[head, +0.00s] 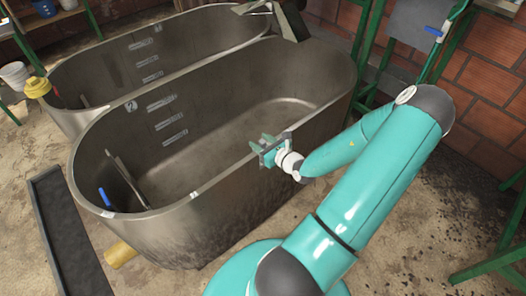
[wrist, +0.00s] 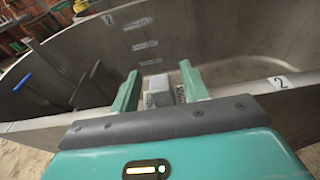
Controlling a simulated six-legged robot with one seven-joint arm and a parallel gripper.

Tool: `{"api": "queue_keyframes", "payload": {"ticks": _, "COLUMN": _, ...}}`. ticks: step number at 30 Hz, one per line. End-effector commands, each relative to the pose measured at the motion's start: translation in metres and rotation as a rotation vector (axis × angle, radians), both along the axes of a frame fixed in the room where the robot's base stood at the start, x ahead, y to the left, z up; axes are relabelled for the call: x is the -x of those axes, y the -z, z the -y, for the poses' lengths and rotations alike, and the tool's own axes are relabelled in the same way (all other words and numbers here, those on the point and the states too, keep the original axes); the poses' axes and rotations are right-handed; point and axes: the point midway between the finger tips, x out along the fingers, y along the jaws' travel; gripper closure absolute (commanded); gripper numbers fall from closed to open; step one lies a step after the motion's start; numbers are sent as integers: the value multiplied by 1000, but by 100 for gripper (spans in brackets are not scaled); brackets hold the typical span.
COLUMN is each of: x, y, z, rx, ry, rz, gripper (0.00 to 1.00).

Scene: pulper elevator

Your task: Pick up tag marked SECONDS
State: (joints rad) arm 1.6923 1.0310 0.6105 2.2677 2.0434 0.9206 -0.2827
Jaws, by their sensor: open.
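I cannot make out a tag that reads SECONDS in either view. My gripper (head: 268,143) is above the near tank's front rim, toward its right side. In the wrist view my gripper (wrist: 160,84) has its two green fingers apart. A small grey block (wrist: 160,93) shows between them; I cannot tell what it is. Small white marks (head: 195,195) also sit on the near rim in the head view, too small to read.
The near metal tank (head: 235,215) is open and looks empty, with pale graduated strips (head: 168,122) inside. A blue-handled part (head: 104,197) is at its left end. A second tank (head: 165,45) stands behind. A dark trough (head: 65,235) lies left, a brick wall right.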

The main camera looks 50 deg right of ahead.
Motion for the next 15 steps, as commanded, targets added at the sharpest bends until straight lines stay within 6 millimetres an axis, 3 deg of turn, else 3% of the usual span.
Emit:
{"api": "queue_keyframes", "payload": {"ticks": 3, "x": -13, "y": 2, "z": 1, "rx": 1, "ry": -1, "rz": 1, "gripper": 55}}
{"api": "queue_keyframes", "payload": {"ticks": 11, "x": -16, "y": 3, "z": 2, "rx": 2, "ry": 0, "rz": 0, "gripper": 55}}
{"api": "queue_keyframes", "payload": {"ticks": 15, "x": -16, "y": 3, "z": 2, "rx": 2, "ry": 0, "rz": 0, "gripper": 82}}
